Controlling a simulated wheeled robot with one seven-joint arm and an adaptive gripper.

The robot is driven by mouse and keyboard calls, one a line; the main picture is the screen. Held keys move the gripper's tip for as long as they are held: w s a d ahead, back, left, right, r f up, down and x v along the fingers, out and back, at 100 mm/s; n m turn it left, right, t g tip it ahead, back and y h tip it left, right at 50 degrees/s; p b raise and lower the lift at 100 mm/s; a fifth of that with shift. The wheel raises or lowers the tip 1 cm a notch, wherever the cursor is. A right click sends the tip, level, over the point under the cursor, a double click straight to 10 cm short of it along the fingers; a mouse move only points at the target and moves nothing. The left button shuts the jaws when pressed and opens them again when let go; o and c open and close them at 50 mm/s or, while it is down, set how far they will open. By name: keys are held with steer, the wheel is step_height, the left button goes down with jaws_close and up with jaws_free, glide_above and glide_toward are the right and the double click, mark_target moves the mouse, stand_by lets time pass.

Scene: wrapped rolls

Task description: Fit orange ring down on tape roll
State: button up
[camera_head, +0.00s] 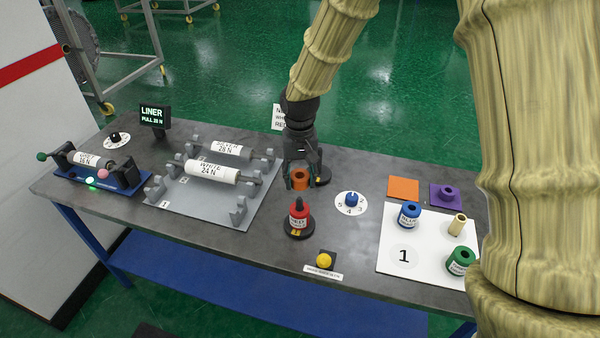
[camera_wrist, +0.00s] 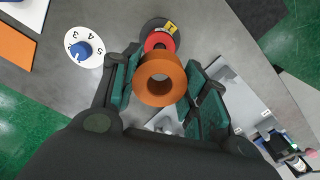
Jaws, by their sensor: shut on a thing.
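My gripper (camera_head: 301,183) is shut on an orange ring (camera_head: 300,178) and holds it above the middle of the table. In the wrist view the orange ring (camera_wrist: 146,90) sits between the gripper's pads (camera_wrist: 162,88), its hole facing the camera. I cannot tell which roll is the tape roll.
A blue dial (camera_head: 351,199) lies right of the gripper. A white board (camera_head: 400,283) holds blue (camera_head: 410,215), beige (camera_head: 457,225) and green (camera_head: 460,262) rolls. An orange square (camera_head: 404,187) lies behind it. A yellow button (camera_head: 324,260) stands at the front; roll racks (camera_head: 222,205) stand left.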

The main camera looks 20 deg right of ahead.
mark_target(299, 198)
steer(key=f, duration=0.2)
steer(key=shift+w+f+b, duration=0.3)
steer(key=shift+f+b, duration=0.05)
steer(key=shift+s+f+b, duration=0.2)
steer(key=shift+f+b, duration=0.15)
steer(key=shift+f, duration=0.35)
steer(key=shift+w+f, duration=0.1)
steer(key=shift+f, duration=0.2)
steer(key=shift+p, duration=0.65)
stand_by(1.0)
steer(key=shift+f+b, duration=1.2)
steer(key=shift+f, duration=1.55)
stand_by(0.5)
steer(key=o, duration=1.2)
steer(key=shift+c, duration=0.2)
steer(key=shift+r, duration=0.1)
